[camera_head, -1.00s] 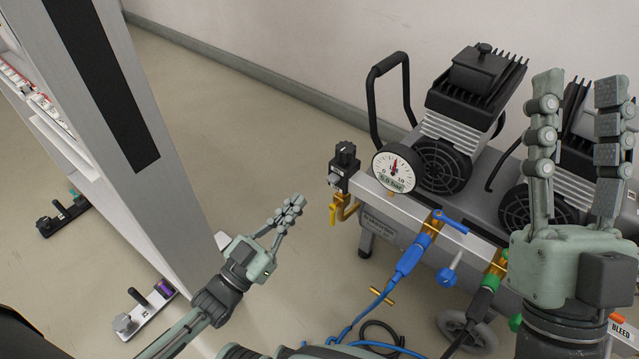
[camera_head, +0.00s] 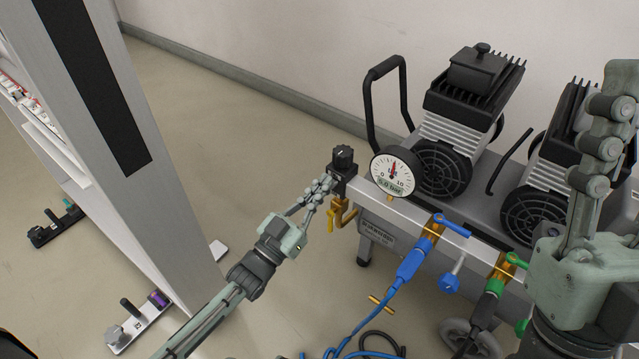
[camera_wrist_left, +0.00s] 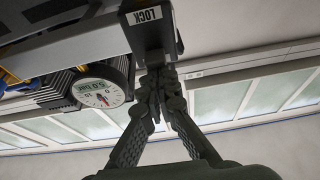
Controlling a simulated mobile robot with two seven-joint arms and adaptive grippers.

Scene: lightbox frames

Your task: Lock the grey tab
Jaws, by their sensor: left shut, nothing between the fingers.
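A black regulator block with a round knob (camera_head: 343,158) stands at the left end of the compressor's silver rail. In the left wrist view the block (camera_wrist_left: 148,34) carries a white LOCK label (camera_wrist_left: 144,15). My left gripper (camera_head: 326,184) is shut and empty, its fingertips right at the block's left side. The wrist view shows the fingertips (camera_wrist_left: 158,78) meeting just below the block; I cannot tell whether they touch. A small grey piece, perhaps the tab, shows at the block's lower edge (camera_wrist_left: 153,57), mostly hidden by the fingers. My right gripper (camera_head: 610,105) is seen edge-on at the right.
A pressure gauge (camera_head: 393,173) sits just right of the block, and a yellow-handled valve (camera_head: 337,217) hangs below it. Blue (camera_head: 412,262) and green (camera_head: 494,286) hose couplings lie further right.

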